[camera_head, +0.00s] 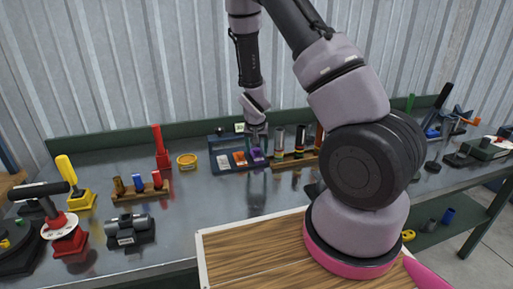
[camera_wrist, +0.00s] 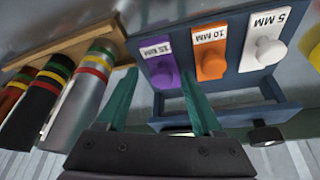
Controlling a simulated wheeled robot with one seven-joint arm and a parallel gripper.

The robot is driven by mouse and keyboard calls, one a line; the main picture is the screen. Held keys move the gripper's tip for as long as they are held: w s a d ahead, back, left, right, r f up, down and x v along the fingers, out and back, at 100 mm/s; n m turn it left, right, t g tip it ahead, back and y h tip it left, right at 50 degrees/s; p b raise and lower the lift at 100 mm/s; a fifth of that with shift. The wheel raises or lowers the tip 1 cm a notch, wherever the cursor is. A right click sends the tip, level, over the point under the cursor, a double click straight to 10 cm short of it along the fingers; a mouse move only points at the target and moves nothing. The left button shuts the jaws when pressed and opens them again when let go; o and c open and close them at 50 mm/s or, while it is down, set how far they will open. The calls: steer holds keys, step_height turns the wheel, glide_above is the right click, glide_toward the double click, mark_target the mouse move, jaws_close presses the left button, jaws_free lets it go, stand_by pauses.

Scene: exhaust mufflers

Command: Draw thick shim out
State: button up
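A blue shim rack (camera_head: 221,142) stands at the back of the bench and fills the upper right of the wrist view (camera_wrist: 262,82). It holds three knobbed shims: purple marked 15 MM (camera_wrist: 161,71), orange marked 10 MM (camera_wrist: 210,62) and white marked 5 MM (camera_wrist: 263,48). The purple one, the thickest by label, also shows in the head view (camera_head: 257,156). My gripper (camera_wrist: 158,76) is open, its two teal fingers pointing at the rack. The purple knob appears between the fingertips; I cannot tell whether they touch it. In the head view my gripper is above the purple shim.
A wooden rack (camera_head: 296,161) with several banded cylinders stands close on the right; it is at left in the wrist view (camera_wrist: 75,38). A yellow tape roll (camera_head: 187,161) and a red tool (camera_head: 161,151) are left. The bench in front of the blue rack is clear.

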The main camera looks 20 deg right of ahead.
steer(key=shift+r, duration=0.15)
steer(key=shift+a+r, duration=0.1)
steer(key=shift+r, duration=0.2)
steer(key=v, duration=1)
steer(key=shift+s, duration=0.2)
steer(key=s+r+y, duration=0.1)
steer(key=s+r, duration=0.2)
steer(key=r, duration=0.3)
steer(key=s+d+r+t+y, duration=0.1)
steer(key=s+r, duration=0.2)
steer(key=r, duration=0.3)
steer(key=s+r+y, duration=0.1)
steer(key=s+r, duration=0.1)
steer(key=r, duration=0.5)
steer(key=s+r+t, duration=0.2)
steer(key=s+r, duration=0.8)
steer(key=s, duration=0.3)
steer(key=shift+s+y, duration=0.35)
steer(key=shift+y, duration=0.05)
